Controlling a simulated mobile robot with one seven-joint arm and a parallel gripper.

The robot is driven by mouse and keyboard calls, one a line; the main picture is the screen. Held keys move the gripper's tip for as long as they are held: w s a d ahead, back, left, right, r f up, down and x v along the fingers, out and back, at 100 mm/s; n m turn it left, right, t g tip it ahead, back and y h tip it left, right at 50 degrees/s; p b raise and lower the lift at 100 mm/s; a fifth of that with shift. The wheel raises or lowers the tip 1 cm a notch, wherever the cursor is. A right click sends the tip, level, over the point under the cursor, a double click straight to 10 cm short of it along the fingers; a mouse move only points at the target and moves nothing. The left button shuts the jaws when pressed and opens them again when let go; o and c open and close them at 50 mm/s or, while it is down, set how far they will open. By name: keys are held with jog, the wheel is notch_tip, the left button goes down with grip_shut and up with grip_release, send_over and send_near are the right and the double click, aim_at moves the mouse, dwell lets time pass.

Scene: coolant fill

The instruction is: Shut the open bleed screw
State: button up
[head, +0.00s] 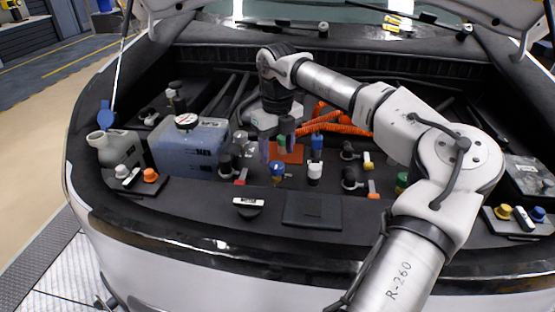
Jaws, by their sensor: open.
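My gripper (276,143) points down over the middle of the engine bay, its fingers spread, above an orange-red plate (290,154). No bleed screw can be singled out with certainty at this size. Small black fittings with coloured ends stand on the dark deck: one with a red end (240,178) left of my gripper, one with a yellow end (368,161) and one with an orange-red end (373,190) to the right. A blue-capped post (277,169) and a white-capped post (315,170) stand just in front of my gripper. My gripper and wrist hide part of the deck behind.
A bluish coolant tank (190,150) with a round gauge stands at the left, beside a grey reservoir (120,150) with its blue cap raised. Orange cables (335,122) run behind my gripper. A dark flat pad (312,210) lies on the front deck. My arm spans the right side.

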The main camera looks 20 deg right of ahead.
aim_at(278, 166)
notch_tip(278, 166, up, 10)
dwell(0.3)
jog(key=shift+s+f, duration=0.15)
